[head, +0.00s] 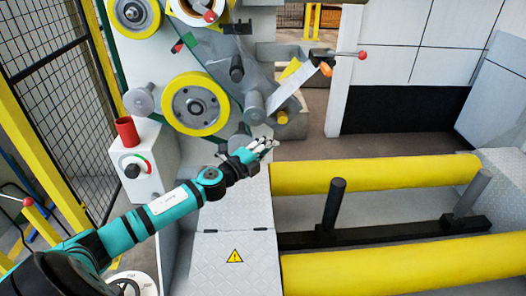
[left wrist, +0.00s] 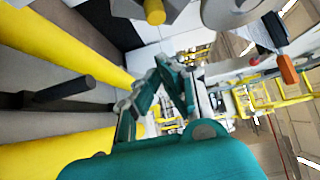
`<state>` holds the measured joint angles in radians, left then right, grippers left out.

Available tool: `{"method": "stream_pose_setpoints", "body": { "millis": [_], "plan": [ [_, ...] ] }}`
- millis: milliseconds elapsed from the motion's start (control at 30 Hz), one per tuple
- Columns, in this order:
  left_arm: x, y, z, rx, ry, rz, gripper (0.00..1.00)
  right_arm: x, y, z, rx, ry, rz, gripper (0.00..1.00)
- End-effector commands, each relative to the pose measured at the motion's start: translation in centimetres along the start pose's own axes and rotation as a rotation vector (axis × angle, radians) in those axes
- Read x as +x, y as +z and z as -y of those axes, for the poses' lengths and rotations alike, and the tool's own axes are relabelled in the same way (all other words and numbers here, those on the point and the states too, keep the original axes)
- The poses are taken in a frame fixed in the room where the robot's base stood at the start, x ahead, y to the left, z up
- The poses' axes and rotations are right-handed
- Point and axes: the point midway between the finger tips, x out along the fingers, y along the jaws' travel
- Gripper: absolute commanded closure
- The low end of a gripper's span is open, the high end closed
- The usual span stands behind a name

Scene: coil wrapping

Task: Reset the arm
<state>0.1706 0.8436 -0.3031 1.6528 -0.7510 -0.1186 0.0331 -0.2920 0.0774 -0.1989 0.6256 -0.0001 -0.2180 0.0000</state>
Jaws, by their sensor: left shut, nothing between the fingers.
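My left arm reaches in from the lower left in the head view. Its gripper (head: 268,146) is shut and empty, in front of the wrapping machine (head: 222,58) and above the grey metal plate. The gripper's fingers also show in the left wrist view (left wrist: 160,70), close together with nothing held. A white strip (head: 290,88) hangs down at a slant from the machine, above and to the right of the gripper and apart from it. My right gripper is not seen.
A yellow-rimmed wheel (head: 195,104) is on the machine above the arm. A control box (head: 147,160) with a red cylinder (head: 127,131) stands left. Two yellow rollers (head: 375,174) and a black post (head: 334,203) are right. A fence (head: 55,75) borders the left.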

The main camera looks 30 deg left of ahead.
Motion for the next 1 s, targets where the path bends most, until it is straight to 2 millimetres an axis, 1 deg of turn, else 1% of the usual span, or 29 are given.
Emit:
{"method": "stream_pose_setpoints", "body": {
  "millis": [33,200,433,500,567,667,700,767,800,867,900,1000],
  "plan": [
    [-0.8,0.0,-0.3,0.001,0.003,0.0,1.0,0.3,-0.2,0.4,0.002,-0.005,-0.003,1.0],
    [-2.2,0.0,-0.1,-0.001,0.001,0.001,1.0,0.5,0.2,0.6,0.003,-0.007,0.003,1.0],
    [-2.5,-0.1,0.0,-0.005,0.0,0.003,1.0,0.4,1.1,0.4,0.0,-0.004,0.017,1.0],
    [-2.8,-0.6,-0.6,-0.044,0.002,0.021,1.0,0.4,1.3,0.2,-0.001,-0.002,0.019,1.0],
    [-3.5,-1.5,-1.6,-0.121,0.01,0.062,1.0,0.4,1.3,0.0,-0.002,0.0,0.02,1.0],
    [-6.1,-3.7,-5.0,-0.347,0.061,0.199,1.0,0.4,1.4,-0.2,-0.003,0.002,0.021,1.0],
    [-7.8,-4.7,-6.8,-0.462,0.104,0.277,1.0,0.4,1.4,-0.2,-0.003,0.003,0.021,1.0],
    [-11.0,-6.4,-9.6,-0.629,0.187,0.399,1.0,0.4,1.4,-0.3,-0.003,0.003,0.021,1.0],
    [-13.1,-7.5,-11.3,-0.726,0.25,0.475,1.0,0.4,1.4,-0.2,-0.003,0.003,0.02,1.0],
    [-16.1,-9.3,-13.4,-0.843,0.343,0.572,1.0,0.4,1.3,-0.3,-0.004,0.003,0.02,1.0],
    [-18.0,-10.3,-14.5,-0.905,0.401,0.626,1.0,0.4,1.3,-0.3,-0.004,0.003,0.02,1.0],
    [-21.8,-12.8,-16.4,-1.02,0.525,0.724,1.0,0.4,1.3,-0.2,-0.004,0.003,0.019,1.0]
  ]
}}
